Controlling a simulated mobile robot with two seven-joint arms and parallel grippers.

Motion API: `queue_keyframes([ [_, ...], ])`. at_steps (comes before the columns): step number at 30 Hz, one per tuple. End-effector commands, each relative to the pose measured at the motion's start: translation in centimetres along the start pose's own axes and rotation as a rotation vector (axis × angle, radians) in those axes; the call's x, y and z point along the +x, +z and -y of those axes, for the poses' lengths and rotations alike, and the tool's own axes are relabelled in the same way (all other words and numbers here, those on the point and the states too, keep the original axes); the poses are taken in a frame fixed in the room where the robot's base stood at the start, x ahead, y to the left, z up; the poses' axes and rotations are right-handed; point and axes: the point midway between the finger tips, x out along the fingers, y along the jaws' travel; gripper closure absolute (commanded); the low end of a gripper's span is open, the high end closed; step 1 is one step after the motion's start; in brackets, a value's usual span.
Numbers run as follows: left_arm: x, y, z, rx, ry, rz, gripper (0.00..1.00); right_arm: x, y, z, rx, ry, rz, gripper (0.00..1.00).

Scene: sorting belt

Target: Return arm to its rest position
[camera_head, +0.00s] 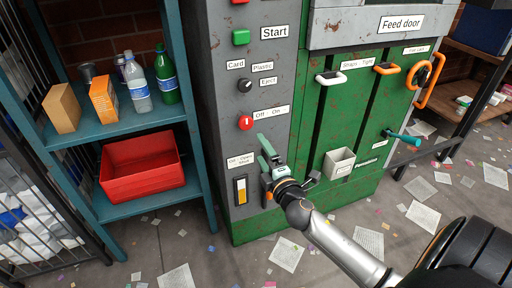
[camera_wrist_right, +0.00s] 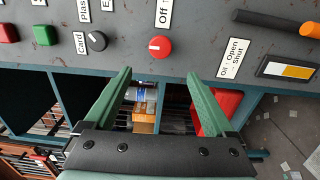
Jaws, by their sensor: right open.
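My right gripper (camera_head: 264,149) is in front of the lower part of the grey control panel (camera_head: 233,60), with its arm coming in from the lower right. In the right wrist view the gripper (camera_wrist_right: 159,76) has its two green fingers spread apart with nothing between them. A red round knob (camera_head: 245,122) labelled Off/On is on the panel just above and left of the fingers. The knob also shows beyond the fingertips in the right wrist view (camera_wrist_right: 160,46), apart from them. My left gripper does not show.
The green machine front (camera_head: 312,120) with orange and white handles stands right of the panel. A teal shelf (camera_head: 114,128) at left holds bottles, boxes and a red crate (camera_head: 141,167). Papers litter the floor.

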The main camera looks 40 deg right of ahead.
Motion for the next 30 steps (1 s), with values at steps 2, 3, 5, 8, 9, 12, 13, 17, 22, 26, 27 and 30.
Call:
queue_keyframes([
  [2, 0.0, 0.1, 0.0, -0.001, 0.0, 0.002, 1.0, 0.0, 0.0, 0.0, 0.0, 0.0, 0.0, 0.11],
  [3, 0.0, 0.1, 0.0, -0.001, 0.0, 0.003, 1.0, 0.0, 0.0, 0.0, 0.0, 0.0, 0.0, 0.11],
  [5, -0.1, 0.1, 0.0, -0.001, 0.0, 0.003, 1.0, 0.0, 0.0, 0.0, 0.0, 0.0, 0.0, 0.11],
  [8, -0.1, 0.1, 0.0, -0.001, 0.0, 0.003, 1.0, -0.1, -0.1, 0.3, 0.013, -0.009, -0.002, 0.11],
  [9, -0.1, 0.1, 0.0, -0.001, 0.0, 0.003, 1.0, -0.5, -0.4, 0.9, 0.036, -0.025, -0.005, 0.11],
  [12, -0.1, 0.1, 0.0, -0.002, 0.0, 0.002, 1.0, -2.3, -1.7, 3.8, 0.165, -0.111, -0.019, 0.11],
  [13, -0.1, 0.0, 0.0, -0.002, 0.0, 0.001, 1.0, -3.2, -2.3, 5.0, 0.225, -0.152, -0.022, 0.11],
  [17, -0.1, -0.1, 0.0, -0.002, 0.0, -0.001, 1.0, -8.9, -6.0, 11.3, 0.558, -0.383, -0.016, 0.11],
  [22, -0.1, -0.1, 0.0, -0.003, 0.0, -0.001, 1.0, -17.7, -11.4, 17.1, 0.993, -0.699, 0.056, 0.11],
  [26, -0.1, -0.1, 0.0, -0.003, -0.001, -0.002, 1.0, -24.5, -15.5, 19.2, 1.296, -0.922, 0.149, 0.11],
  [27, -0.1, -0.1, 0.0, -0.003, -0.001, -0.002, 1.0, -26.6, -16.8, 19.5, 1.387, -0.989, 0.183, 0.11],
  [30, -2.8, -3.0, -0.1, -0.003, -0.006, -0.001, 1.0, -25.8, -15.9, 15.8, 1.369, -0.96, 0.183, 0.11],
])
